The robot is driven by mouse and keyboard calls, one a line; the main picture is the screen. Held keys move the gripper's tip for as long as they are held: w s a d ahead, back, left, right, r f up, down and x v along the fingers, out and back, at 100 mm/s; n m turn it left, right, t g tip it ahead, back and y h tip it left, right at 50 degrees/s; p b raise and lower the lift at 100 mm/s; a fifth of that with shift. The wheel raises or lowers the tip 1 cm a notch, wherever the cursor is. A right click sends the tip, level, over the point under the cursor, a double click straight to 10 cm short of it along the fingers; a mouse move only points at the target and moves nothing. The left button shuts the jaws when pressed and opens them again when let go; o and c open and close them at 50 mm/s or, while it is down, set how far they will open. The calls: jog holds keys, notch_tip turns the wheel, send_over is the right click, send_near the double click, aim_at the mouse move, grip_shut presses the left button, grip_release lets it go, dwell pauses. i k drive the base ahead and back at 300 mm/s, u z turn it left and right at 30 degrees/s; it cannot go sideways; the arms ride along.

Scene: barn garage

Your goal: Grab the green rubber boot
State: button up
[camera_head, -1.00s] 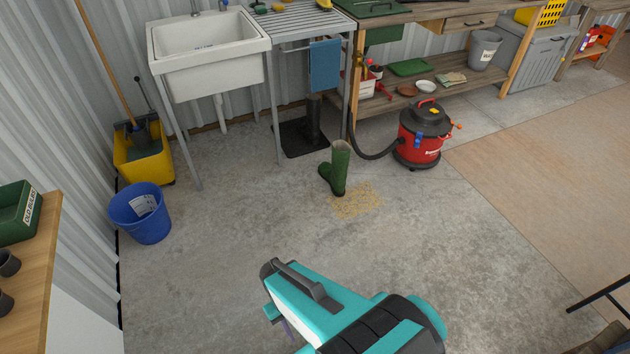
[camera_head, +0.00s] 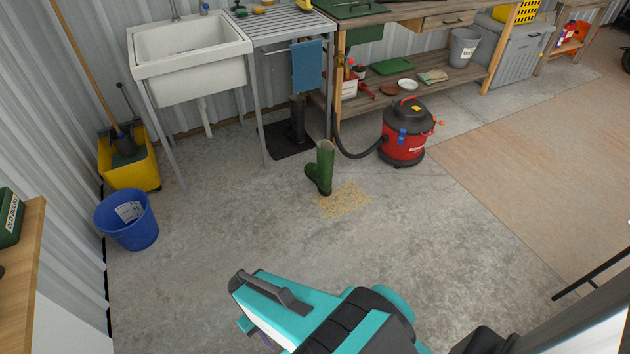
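The green rubber boot (camera_head: 324,168) stands upright on the concrete floor, near the middle of the view. Its toe points left, and a patch of yellowish grains lies by its foot. My arm, teal and black, reaches in from the bottom edge. My gripper (camera_head: 252,335) is only partly in view near the bottom, well short of the boot and apart from it. Its fingers are mostly hidden behind the arm, so I cannot tell whether it is open or shut.
A red shop vacuum (camera_head: 404,140) with a black hose stands right of the boot. A sink (camera_head: 195,75) and workbench (camera_head: 440,97) line the back. A blue bucket (camera_head: 128,222) and yellow mop bucket (camera_head: 130,168) stand left.

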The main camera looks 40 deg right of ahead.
aim_at(321, 173)
jog(key=z, duration=0.05)
jog(key=i, duration=1)
jog(key=u, duration=0.15)
jog(key=k, duration=0.9)
jog(key=z, duration=0.2)
jog(key=i, duration=0.6)
jog(key=u, duration=0.05)
